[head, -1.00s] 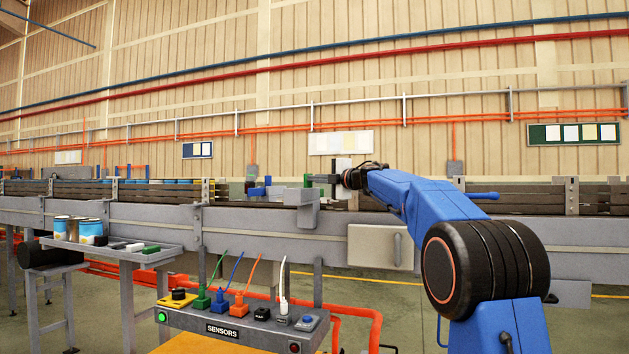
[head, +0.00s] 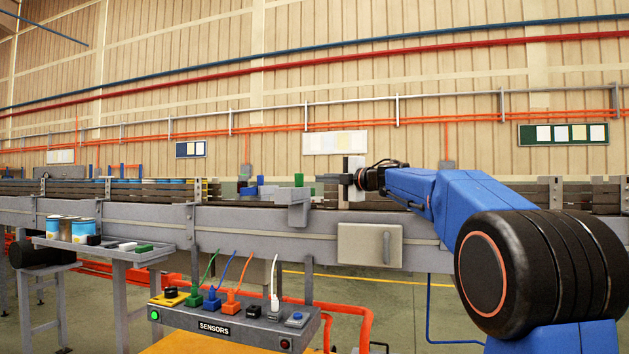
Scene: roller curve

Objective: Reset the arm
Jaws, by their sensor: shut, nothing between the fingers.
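My gripper (head: 322,178) is at the end of my blue arm, level in front of the conveyor and pointing left. Its fingers are shut and I see nothing held in them. A small green block (head: 298,180) stands on a grey bracket (head: 296,208) on the conveyor's near side, just left of my fingertips, with a small gap between them in the picture. The finger detail is too small to see well.
The conveyor (head: 250,220) runs across the view, with blue-banded cans on it at left. A grey sensor panel (head: 235,318) with coloured plugs stands in front. A side tray (head: 105,250) holds cans and small blocks. A grey box (head: 369,244) hangs on the conveyor's side.

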